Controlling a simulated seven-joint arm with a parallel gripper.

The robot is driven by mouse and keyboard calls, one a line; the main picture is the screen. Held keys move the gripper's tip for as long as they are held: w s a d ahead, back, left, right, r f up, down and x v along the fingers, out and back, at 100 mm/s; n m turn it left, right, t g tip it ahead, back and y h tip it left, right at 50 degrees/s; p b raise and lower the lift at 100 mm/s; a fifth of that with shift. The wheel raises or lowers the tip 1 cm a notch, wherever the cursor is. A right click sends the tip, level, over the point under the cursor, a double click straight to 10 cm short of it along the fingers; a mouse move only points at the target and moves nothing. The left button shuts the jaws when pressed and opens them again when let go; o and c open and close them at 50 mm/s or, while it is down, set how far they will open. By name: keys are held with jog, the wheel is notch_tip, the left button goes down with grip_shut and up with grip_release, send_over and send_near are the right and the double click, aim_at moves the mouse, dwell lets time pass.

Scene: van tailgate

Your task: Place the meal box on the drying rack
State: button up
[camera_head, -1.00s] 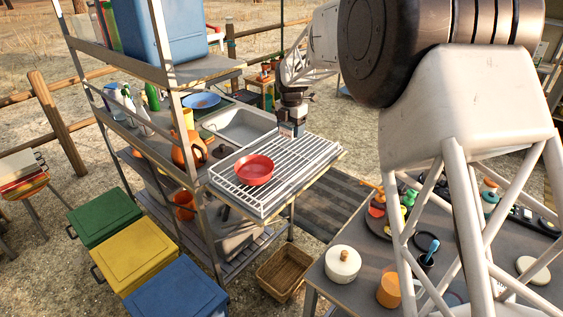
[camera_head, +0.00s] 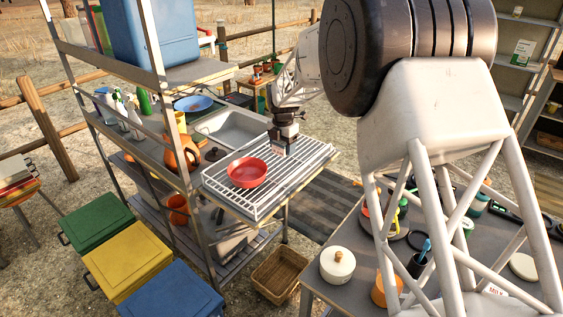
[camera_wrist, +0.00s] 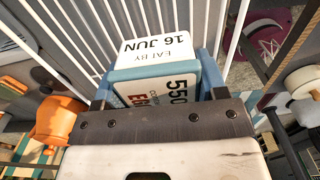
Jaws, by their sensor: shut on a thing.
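The meal box (camera_wrist: 158,72) is white and pale blue, with printed labels reading "EAT BY 16 JUN" and "550". My gripper (camera_wrist: 160,88) is shut on it, with blue fingers on its two sides. In the head view the meal box (camera_head: 277,150) shows small below my gripper (camera_head: 283,142), over the far part of the drying rack. The drying rack (camera_head: 292,178) is a white wire grid; its bars (camera_wrist: 75,30) also show beyond the box in the wrist view. I cannot tell whether the box touches the bars. The box's underside is hidden.
A red bowl (camera_head: 247,172) sits on the rack, left of and nearer than the box. A sink basin (camera_head: 232,128) lies behind the rack. An orange jug (camera_head: 181,150) stands on the shelf at left. The rack's right and front parts are clear.

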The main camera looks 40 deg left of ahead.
aim_at(283, 167)
jog(key=shift+f, duration=0.8)
jog(key=shift+f, duration=2.5)
jog(key=shift+f, duration=0.1)
jog(key=o, duration=1)
notch_tip(283, 167, up, 12)
jog(key=shift+r, duration=0.1)
